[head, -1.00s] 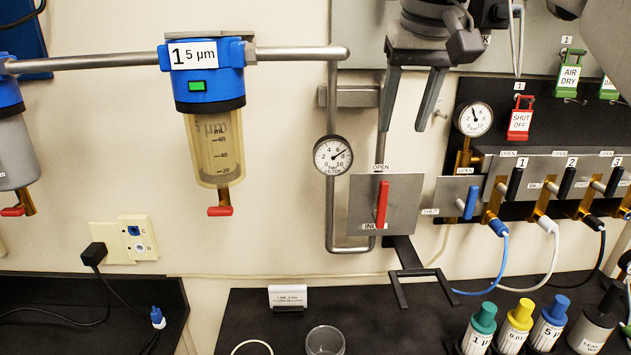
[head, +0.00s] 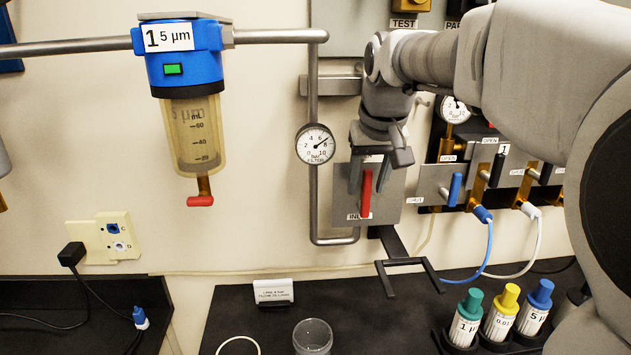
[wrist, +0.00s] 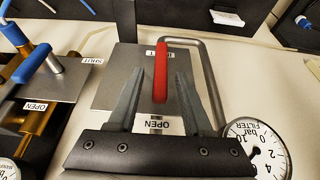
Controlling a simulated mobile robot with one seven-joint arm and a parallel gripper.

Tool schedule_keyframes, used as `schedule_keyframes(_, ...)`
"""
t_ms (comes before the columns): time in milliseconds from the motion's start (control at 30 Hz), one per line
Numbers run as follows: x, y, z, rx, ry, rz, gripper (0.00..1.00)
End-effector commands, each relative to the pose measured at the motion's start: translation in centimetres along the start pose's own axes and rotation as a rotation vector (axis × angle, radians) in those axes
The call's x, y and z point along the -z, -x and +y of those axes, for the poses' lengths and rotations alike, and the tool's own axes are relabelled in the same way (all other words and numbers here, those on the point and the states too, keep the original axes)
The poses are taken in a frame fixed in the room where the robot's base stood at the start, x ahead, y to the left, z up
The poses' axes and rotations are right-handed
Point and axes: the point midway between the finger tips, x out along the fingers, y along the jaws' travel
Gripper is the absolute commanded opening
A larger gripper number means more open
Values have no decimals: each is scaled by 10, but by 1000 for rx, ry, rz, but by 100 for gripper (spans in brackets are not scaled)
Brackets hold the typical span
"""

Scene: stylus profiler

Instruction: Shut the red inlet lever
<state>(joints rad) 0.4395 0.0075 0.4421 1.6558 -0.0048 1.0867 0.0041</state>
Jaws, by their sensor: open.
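The red inlet lever (head: 366,194) stands upright on a grey square plate (head: 388,212). It also shows in the wrist view (wrist: 161,70), lengthwise between my fingers. The plate's OPEN label (wrist: 168,125) is near my gripper's palm, and an inlet label (head: 359,216) is at its lower left in the head view. My gripper (head: 369,185) is open in front of the plate's upper part, and in the wrist view (wrist: 159,76) one finger is on each side of the lever with gaps. I cannot tell how deep the fingers reach.
A pressure gauge (head: 316,145) and vertical pipe (head: 313,90) are just left of the plate. A blue lever (head: 455,190) is to the right. A black bracket (head: 408,262) juts out below. Several capped bottles (head: 501,312) stand on the black bench.

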Motion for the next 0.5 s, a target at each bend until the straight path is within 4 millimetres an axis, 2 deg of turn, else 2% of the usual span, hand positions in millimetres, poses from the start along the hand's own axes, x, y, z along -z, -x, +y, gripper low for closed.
schedule_keyframes(333,0,-4,0,0,0,0,48)
schedule_keyframes(500,0,-4,0,0,0,0,18)
